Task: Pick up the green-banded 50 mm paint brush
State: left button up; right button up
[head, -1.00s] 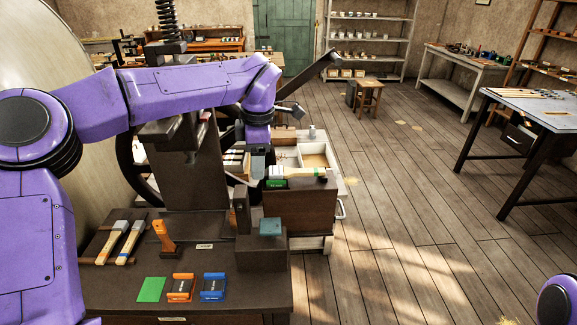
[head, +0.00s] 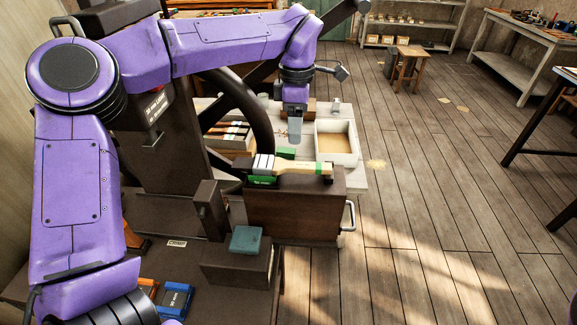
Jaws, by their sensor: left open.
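My right gripper is out of view.
The dark box (head: 290,215) has a metal handle on its right side. A teal block (head: 246,239) sits on a dark stand in front. The big dark handwheel (head: 247,110) is close on the left. Open floor lies right.

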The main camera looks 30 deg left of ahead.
aim_at(296, 164)
pick_arm(q)
notch_tip(296, 164, down, 11)
jog(key=shift+f+p, duration=0.15)
jog(key=shift+p, duration=0.75)
jog(key=shift+w+f, duration=0.15)
grip_shut()
